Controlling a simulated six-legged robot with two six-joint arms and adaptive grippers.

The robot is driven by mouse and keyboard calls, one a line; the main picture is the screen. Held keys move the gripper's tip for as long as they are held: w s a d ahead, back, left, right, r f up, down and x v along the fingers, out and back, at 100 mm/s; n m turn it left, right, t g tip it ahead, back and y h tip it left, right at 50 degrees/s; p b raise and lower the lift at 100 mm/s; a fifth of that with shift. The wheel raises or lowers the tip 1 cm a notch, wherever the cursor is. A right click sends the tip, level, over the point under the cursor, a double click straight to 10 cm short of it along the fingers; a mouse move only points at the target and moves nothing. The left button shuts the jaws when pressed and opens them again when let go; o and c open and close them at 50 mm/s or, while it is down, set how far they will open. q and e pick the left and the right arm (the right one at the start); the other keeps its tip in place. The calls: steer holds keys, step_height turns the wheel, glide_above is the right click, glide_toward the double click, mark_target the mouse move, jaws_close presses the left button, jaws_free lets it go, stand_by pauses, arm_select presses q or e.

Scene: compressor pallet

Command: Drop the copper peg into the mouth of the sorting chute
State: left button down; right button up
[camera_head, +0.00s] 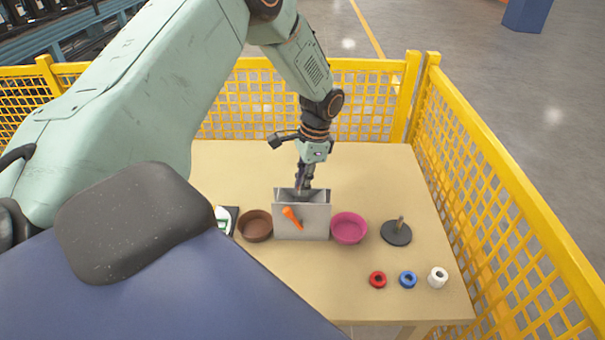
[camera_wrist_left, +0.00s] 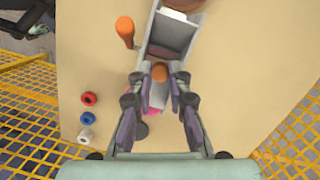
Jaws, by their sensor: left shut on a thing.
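The sorting chute (camera_head: 318,222) is a grey open-topped box with an orange handle (camera_head: 292,218) on its front, standing mid-table. In the left wrist view the chute (camera_wrist_left: 171,38) opens ahead of my fingers. My left gripper (camera_head: 303,184) points down over the chute's mouth, close to its rim. In the left wrist view my left gripper (camera_wrist_left: 160,85) is shut on the copper peg (camera_wrist_left: 159,72), whose round orange-brown end shows between the fingertips. The peg cannot be made out in the head view. How far its lower end is from the chute is unclear. My right gripper is out of view.
A brown bowl (camera_head: 257,226) stands left of the chute and a pink bowl (camera_head: 349,228) right of it. A dark base with a post (camera_head: 397,233) and red (camera_head: 377,280), blue (camera_head: 408,279) and white (camera_head: 438,277) rings lie farther right. Yellow fencing (camera_head: 505,205) borders the table.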

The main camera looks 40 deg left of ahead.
arm_select(q)
steer(key=shift+w, duration=0.1)
steer(key=c, duration=1.2)
jaws_free()
steer(key=r, duration=0.4)
steer(key=w+r, duration=0.1)
steer(key=r, duration=0.3)
steer(key=w+d+r, duration=0.1)
steer(key=r, duration=0.2)
steer(key=shift+r, duration=0.4)
